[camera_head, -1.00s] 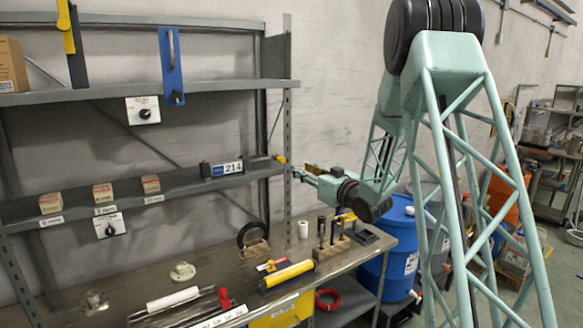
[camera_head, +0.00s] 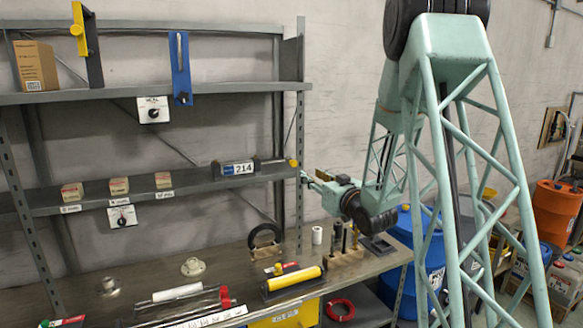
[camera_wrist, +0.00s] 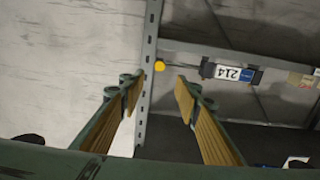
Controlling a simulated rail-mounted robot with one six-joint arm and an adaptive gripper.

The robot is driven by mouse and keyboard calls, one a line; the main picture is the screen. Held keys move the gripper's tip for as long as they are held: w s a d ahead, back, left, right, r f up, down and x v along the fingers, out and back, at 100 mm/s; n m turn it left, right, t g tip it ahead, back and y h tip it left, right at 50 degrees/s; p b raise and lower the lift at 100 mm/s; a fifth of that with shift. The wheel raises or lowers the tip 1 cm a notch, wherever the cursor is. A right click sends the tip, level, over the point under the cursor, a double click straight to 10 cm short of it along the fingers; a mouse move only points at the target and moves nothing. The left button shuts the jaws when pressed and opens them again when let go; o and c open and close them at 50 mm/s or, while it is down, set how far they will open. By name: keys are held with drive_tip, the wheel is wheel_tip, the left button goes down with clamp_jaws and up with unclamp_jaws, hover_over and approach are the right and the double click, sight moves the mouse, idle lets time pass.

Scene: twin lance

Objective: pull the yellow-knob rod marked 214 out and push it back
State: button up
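The rod marked 214 is held in a dark block with a white and blue 214 plate (camera_head: 238,169) on the middle shelf. Its yellow knob (camera_head: 293,163) sticks out at the right end, by the shelf upright. In the wrist view the plate (camera_wrist: 228,72) appears upside down, and the knob (camera_wrist: 159,66) sits left of it, joined by a thin rod. My gripper (camera_wrist: 157,88) is open and empty. The knob shows between and beyond its two fingertips, apart from both. In the head view my gripper (camera_head: 308,177) is just right of the knob and slightly lower.
The steel shelf upright (camera_wrist: 148,60) stands close to the knob. Small boxes (camera_head: 119,186) line the same shelf to the left. Below, the workbench (camera_head: 235,262) holds a yellow cylinder (camera_head: 294,278) and a tool block (camera_head: 346,257). A blue drum (camera_head: 404,222) stands to the right.

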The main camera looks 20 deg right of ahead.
sight(295, 164)
drive_tip(key=shift+w, duration=0.1)
drive_tip(key=shift+w+d+p, duration=0.15)
drive_tip(key=shift+w+p, duration=0.7)
drive_tip(key=shift+w, duration=5.95)
drive_tip(key=shift+c, duration=0.5)
clamp_jaws()
